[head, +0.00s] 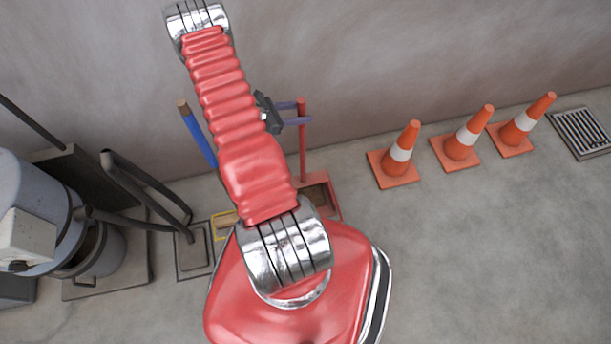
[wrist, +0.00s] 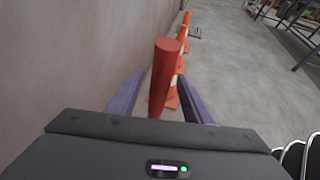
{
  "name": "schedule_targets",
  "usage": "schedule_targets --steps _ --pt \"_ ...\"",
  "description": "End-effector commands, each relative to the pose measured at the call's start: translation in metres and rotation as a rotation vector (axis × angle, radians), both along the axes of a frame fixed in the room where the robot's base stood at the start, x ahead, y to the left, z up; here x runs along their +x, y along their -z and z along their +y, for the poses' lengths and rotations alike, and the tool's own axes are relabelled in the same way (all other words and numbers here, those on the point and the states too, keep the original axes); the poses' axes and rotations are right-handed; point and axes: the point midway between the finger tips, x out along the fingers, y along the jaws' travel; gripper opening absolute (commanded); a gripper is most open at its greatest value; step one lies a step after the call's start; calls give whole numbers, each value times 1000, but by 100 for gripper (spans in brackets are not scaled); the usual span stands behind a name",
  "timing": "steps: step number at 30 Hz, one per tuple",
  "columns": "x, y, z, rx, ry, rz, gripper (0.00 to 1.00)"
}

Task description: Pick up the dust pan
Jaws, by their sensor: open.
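The dust pan (head: 333,203) is red and stands on the floor near the wall, partly hidden behind my arm. Its upright red handle (head: 302,148) rises from it. My gripper (head: 305,112) is open, with its two purple fingers at the upper part of the handle. In the wrist view, the round top of the handle (wrist: 164,75) shows between the open fingers of my gripper (wrist: 161,85). Gaps show on both sides, and I cannot tell if either finger touches it. The pan itself does not show in the wrist view.
A blue pole (head: 199,137) leans left of my arm. Several orange cones stand right along the wall, the nearest (head: 400,157) close to the dust pan. A floor grate (head: 583,132) is beyond them. Grey machinery (head: 38,195) stands left.

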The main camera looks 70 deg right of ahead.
Motion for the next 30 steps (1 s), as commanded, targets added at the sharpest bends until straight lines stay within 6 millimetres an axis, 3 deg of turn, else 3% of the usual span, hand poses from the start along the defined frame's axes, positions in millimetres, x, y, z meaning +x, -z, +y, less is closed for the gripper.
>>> schedule_targets --steps 10,28,30 --pt "-31 15 -26 1 5 0 45" --pt "-33 16 -29 0 3 0 45" --pt "-33 16 -29 0 3 0 41"
